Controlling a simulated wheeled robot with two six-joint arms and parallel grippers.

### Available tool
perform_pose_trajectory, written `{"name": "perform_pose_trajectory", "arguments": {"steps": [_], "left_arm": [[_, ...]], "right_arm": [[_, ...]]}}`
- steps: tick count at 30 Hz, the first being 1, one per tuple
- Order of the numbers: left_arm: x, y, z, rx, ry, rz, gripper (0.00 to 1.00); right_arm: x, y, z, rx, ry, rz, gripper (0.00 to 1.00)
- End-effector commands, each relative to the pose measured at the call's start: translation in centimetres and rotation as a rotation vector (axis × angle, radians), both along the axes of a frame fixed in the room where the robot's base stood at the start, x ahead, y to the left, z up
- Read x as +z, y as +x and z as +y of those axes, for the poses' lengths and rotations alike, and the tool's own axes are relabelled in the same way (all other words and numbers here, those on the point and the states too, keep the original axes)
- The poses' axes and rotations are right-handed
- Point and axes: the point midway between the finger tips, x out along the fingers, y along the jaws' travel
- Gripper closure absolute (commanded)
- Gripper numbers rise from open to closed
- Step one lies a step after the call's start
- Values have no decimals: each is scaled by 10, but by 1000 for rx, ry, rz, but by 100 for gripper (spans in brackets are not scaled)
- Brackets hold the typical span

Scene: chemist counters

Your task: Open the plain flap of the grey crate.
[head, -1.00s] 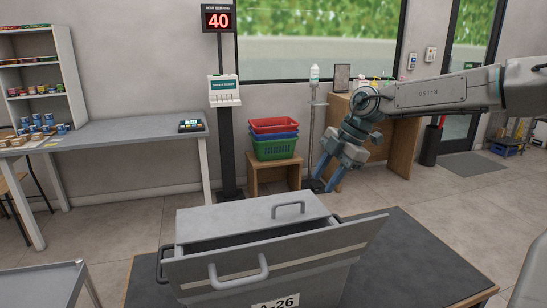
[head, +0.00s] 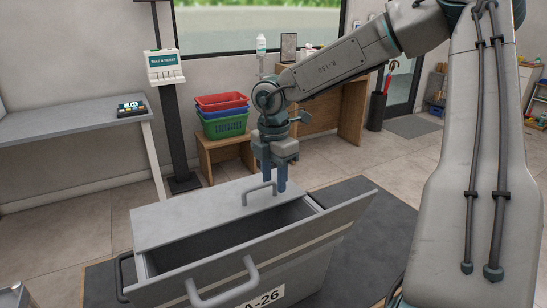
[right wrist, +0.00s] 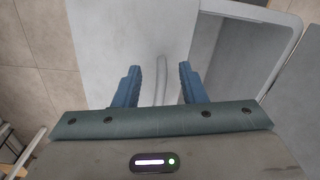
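The grey crate (head: 135,269) stands on a dark tabletop, labelled "A-26" at the front. Its plain flap (head: 165,222) lies flat across the far part of the top, shut, with a thin grey bar handle (head: 259,186). The near flap (head: 325,232), with a pale stripe and a larger handle (head: 250,268), is tilted open and shows the dark inside. My right gripper (head: 275,187) points down at the plain flap's handle. In the right wrist view its blue fingers are open, with the handle (right wrist: 161,78) between them, apart from both. My left gripper is not in view.
The dark tabletop (head: 385,245) is bare right of the crate. Behind stand a low wooden stand with stacked red, blue and green baskets (head: 224,125), a black post (head: 172,120) and a grey bench (head: 60,125) at left.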

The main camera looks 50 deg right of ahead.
Motion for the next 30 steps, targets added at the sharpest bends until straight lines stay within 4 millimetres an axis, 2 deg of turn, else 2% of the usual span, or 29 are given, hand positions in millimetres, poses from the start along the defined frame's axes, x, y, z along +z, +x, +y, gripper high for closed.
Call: {"name": "perform_pose_trajectory", "arguments": {"steps": [6,15,17,21,30], "left_arm": [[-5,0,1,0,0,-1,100],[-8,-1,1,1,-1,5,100],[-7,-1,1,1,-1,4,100],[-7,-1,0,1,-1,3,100],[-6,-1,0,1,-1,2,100]], "right_arm": [[-18,0,0,0,1,0,62],[-20,0,0,0,1,-1,62],[-20,0,0,0,1,-1,72],[-20,0,0,0,1,-1,100],[-16,2,-1,-1,-1,-3,100]]}}
